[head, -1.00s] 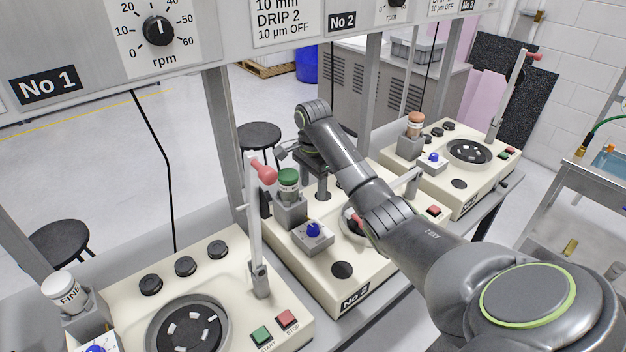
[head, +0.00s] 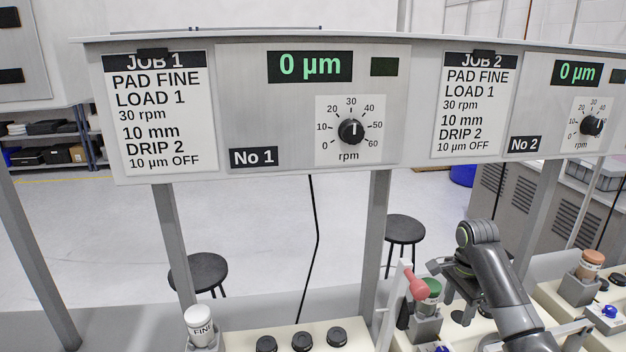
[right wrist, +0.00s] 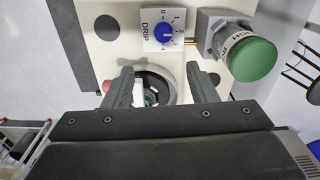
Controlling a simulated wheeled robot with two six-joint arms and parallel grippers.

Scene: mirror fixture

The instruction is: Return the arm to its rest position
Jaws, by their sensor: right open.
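My right arm (head: 500,280) reaches in from the lower right of the head view. Its gripper (head: 459,308) points down over the No 2 machine, beside the green-capped bottle (head: 430,290). In the right wrist view the two dark fingers (right wrist: 160,86) are apart with nothing held between them. Beyond them show the machine's round dark plate (right wrist: 156,84), the blue DRIP knob (right wrist: 165,32) and the green-capped bottle (right wrist: 252,60). My left gripper is in neither view.
A pale lever with a red knob (head: 416,284) rises close to the left of the gripper. The panel with job cards and rpm dials (head: 351,131) spans above on posts. An orange-capped bottle (head: 590,264) stands at right. Stools (head: 198,272) are behind.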

